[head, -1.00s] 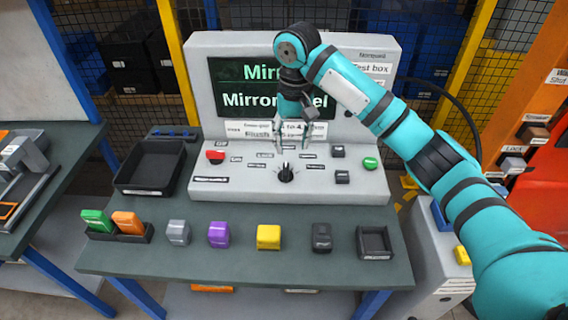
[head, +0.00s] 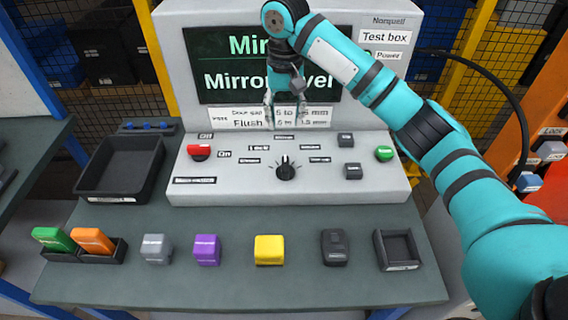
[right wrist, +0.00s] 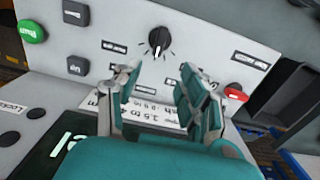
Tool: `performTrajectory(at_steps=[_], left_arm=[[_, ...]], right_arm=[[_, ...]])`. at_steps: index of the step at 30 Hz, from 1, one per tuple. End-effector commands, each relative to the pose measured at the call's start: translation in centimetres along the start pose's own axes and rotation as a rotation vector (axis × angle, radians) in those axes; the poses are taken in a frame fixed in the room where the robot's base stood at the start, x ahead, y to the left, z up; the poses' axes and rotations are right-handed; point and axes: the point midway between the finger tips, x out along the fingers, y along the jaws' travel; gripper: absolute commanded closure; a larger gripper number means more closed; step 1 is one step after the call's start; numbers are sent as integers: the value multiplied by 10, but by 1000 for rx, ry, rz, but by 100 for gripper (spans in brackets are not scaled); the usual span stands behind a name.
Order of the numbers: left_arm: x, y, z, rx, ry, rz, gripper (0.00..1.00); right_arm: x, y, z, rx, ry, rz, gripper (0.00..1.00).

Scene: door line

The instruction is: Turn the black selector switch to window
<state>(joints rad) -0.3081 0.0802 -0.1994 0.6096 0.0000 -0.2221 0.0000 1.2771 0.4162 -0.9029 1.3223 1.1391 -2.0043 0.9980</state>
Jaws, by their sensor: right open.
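The black selector switch (head: 286,170) is a round knob with a white pointer mark, set on the sloped grey panel (head: 225,187) of the test box. Small labels, too small to read surely, stand around it. It also shows in the right wrist view (right wrist: 159,40), beyond the fingertips. My right gripper (head: 286,118) is open and empty, above and behind the knob, in front of the screen's lower edge. In the right wrist view its two fingers (right wrist: 155,85) stand apart and do not touch the knob. My left gripper is not in view.
On the panel are a red button (head: 199,152), a green button (head: 384,153) and dark square buttons (head: 353,172). A black tray (head: 120,168) stands at left. Several coloured blocks, such as a yellow one (head: 269,250), line the table front (head: 230,290).

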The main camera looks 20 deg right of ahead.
Motion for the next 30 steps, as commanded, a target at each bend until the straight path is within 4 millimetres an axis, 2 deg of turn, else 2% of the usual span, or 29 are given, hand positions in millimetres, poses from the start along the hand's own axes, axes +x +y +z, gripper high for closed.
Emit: performTrajectory(at_steps=[1,6,18,24,30], left_arm=[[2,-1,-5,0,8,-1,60],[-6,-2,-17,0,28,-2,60],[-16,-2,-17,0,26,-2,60],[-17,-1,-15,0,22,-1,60],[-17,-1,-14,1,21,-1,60]], right_arm=[[13,0,1,-1,-4,0,58],[46,1,1,0,-3,4,58],[128,1,1,0,-2,3,58],[149,0,1,0,-1,2,58],[154,0,1,-1,1,0,58]])
